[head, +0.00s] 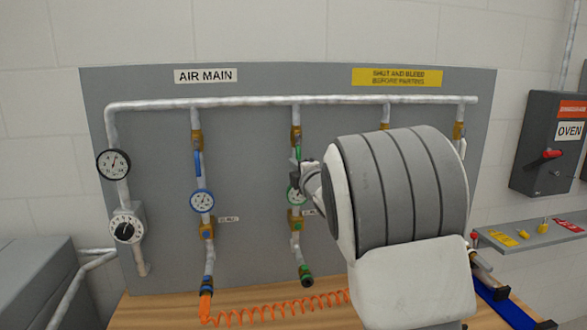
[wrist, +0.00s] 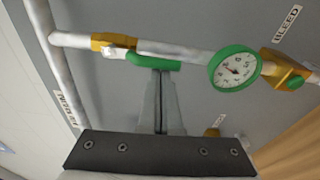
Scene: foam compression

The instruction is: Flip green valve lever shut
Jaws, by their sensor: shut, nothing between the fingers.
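The green valve lever (wrist: 152,62) shows in the wrist view, running roughly along its white drop pipe (wrist: 170,48) beside a brass valve body (wrist: 110,42). In the head view the lever (head: 298,152) is a small green strip below the brass valve (head: 295,136). My gripper (wrist: 161,72) is shut and empty, its fingertips right at the lever's lower side in the wrist view. I cannot tell whether they touch it. In the head view my arm hides most of the gripper.
A green-rimmed gauge (wrist: 235,68) and a brass bleed fitting (wrist: 285,72) sit along the same pipe. A blue-gauge drop (head: 201,201) stands to the left. An orange coiled hose (head: 270,312) lies on the wooden bench. An oven switch box (head: 548,143) is at right.

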